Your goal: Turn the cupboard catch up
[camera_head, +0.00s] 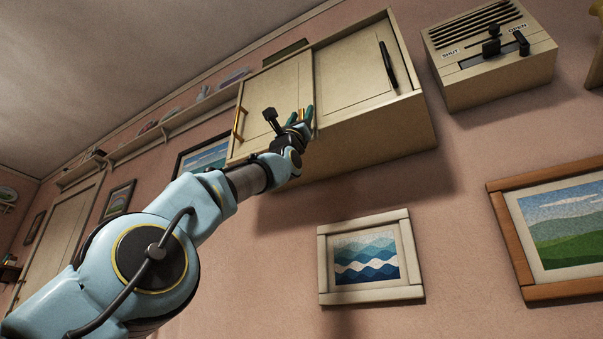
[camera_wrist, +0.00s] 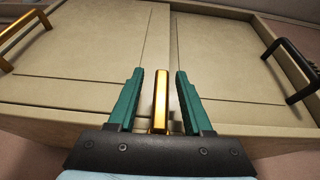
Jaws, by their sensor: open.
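The cream wall cupboard (camera_head: 365,125) has two doors side by side, both closed. A brass catch (camera_wrist: 161,92) sits low at the seam between the doors; it is a short bar, and in the head view it shows only as a small gold piece (camera_head: 300,115). My gripper (camera_wrist: 159,90) is open, with one green finger on each side of the catch. A gap shows between the catch and each finger. In the head view my gripper (camera_head: 300,116) is at the cupboard's lower front, and my wrist hides part of the left door. The catch's lower end is hidden behind my gripper's body.
The left door has a brass handle (camera_head: 239,122), the right door a black one (camera_head: 387,65). A vent box (camera_head: 500,75) marked SHUT and OPEN hangs to the right. Framed pictures (camera_head: 368,258) hang below. A shelf (camera_head: 165,132) runs along the wall at left.

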